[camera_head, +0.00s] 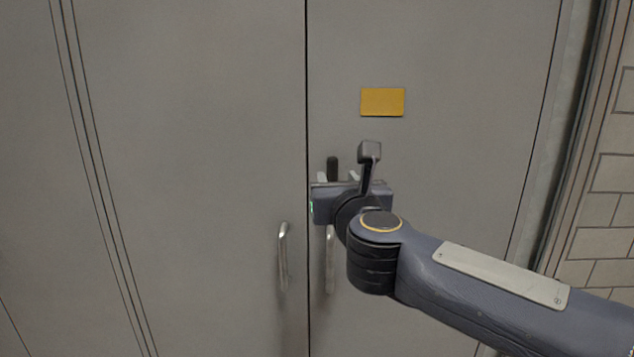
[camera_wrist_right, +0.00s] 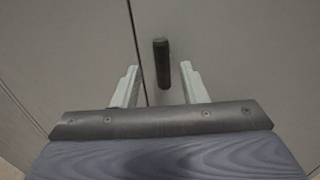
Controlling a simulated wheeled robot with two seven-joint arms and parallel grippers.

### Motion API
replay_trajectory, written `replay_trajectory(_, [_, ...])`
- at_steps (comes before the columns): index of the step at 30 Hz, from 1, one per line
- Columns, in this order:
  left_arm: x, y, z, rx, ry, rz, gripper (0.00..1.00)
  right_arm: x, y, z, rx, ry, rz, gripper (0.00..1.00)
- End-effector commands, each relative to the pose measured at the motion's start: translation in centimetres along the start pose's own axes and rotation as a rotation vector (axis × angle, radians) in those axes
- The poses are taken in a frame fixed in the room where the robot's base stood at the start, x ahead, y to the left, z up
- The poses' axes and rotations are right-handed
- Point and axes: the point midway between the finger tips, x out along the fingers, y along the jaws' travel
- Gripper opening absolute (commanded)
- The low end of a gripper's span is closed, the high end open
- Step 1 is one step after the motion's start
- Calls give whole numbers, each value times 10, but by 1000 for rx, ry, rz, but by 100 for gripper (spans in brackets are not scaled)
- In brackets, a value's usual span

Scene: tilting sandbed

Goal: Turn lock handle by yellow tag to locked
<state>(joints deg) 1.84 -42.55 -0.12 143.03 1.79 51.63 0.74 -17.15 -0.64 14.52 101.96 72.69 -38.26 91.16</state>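A yellow tag (camera_head: 382,102) is fixed on the right-hand grey door. Below it, a dark lock handle (camera_head: 332,168) stands upright near the door seam, its lower part hidden behind my right gripper (camera_head: 338,177). In the right wrist view, the dark handle (camera_wrist_right: 162,63) stands between the two pale fingers of my right gripper (camera_wrist_right: 158,80). The fingers are open, with a gap on each side of the handle. I cannot tell how far the fingers reach past it. My left gripper is not in view.
Two metal pull handles, a left one (camera_head: 283,256) and a right one (camera_head: 330,262), flank the door seam just below my right gripper. A pale block wall (camera_head: 604,205) stands at the far right. The door surface (camera_head: 440,60) around the tag is clear.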

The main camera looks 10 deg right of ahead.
Motion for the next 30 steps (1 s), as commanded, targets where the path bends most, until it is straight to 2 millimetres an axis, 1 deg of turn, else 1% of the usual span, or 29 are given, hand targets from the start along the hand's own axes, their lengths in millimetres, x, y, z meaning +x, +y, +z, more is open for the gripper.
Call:
replay_trajectory(6, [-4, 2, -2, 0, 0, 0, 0, 36, -1, 1, -5, 2, -2, 39])
replay_trajectory(12, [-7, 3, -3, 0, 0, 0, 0, 62, -1, 2, -6, 0, 0, 39])
replay_trajectory(17, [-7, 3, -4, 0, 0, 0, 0, 70, -1, 1, -7, 0, 1, 39])
replay_trajectory(24, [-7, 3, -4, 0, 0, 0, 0, 71, -1, 1, -8, -1, 1, 39])
replay_trajectory(30, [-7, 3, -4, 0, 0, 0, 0, 70, -1, 1, -8, -1, 1, 13])
